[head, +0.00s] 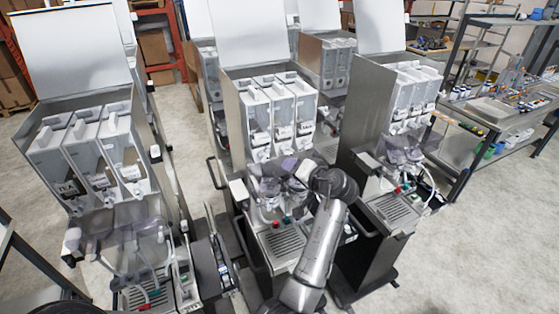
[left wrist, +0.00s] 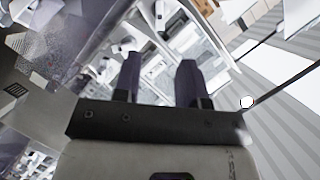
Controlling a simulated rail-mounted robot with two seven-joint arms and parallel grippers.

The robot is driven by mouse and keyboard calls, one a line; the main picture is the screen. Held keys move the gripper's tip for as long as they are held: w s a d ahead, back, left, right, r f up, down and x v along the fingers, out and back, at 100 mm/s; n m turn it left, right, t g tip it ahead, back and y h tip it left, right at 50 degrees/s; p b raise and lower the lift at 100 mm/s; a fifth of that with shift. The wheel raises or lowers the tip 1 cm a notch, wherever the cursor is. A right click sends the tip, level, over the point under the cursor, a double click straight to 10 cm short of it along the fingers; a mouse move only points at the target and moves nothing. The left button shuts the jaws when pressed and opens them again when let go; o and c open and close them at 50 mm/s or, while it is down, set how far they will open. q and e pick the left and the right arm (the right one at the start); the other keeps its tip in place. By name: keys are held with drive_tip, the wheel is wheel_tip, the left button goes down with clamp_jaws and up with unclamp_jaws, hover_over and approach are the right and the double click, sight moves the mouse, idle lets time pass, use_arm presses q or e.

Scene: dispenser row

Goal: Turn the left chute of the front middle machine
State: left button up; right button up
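The front middle machine (head: 232,120) stands at the centre of the head view, with three white canisters (head: 270,100) side by side under a raised white lid. White chutes sit at the canisters' lower fronts, and the left chute (head: 260,154) is the lowest at the left. My left gripper (head: 296,166) is in front of the machine, just below and right of that chute, and I see no contact. In the left wrist view the gripper's two dark fingers (left wrist: 159,68) are apart with nothing between them. White machine parts (left wrist: 165,45) show beyond the fingertips. My right gripper is not in view.
Similar machines stand at the left (head: 90,160) and right (head: 385,130), close beside the middle one. Clear bowls, tubes and a drip tray (head: 283,245) lie low in front of it. A cluttered workbench (head: 500,110) is at the right. Concrete floor is open at the lower right.

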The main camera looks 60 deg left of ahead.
sight(267, 159)
use_arm(q)
drive_tip(key=a+f+n+p, duration=0.1)
drive_tip(key=a, duration=0.3)
drive_tip(key=a+f+p, duration=0.1)
drive_tip(key=a+p, duration=0.1)
drive_tip(key=a, duration=0.2)
drive_tip(key=s+a+f+n+p, duration=0.1)
drive_tip(key=a, duration=0.2)
drive_tip(key=shift+a+f+n, duration=0.2)
drive_tip(key=shift+a+n, duration=0.1)
drive_tip(key=shift+a, duration=0.1)
drive_tip(key=shift+p+x, duration=0.3)
drive_tip(key=shift+x, duration=0.45)
drive_tip(key=shift+f, duration=0.1)
